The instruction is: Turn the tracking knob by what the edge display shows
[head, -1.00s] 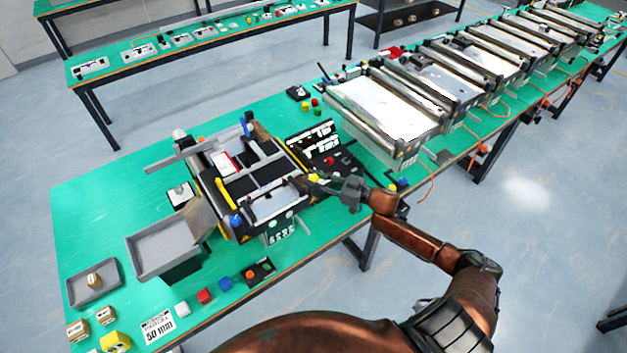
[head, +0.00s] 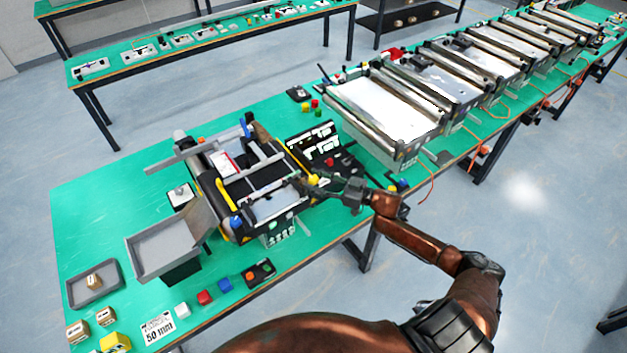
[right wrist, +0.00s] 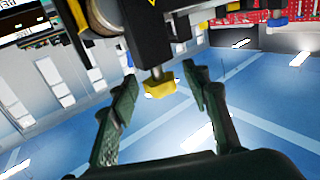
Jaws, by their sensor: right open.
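A yellow knob (right wrist: 160,87) sits on a short metal shaft under the mini conveyor's dark frame in the right wrist view. It shows as a small yellow spot (head: 313,179) at the conveyor's right corner in the head view. My right gripper (right wrist: 161,78) is open, with one finger on each side of the knob and gaps visible between. In the head view the right gripper (head: 325,187) reaches in from the right. A black display panel (head: 318,143) with white readouts stands behind the conveyor (head: 262,180); I cannot read its figures. My left gripper is out of view.
A grey sloped tray (head: 165,245) and a grey bin (head: 92,283) stand at the left of the green table. Coloured blocks and a "50 mm" card (head: 158,327) lie along the front edge. Larger roller conveyors (head: 385,105) run to the back right.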

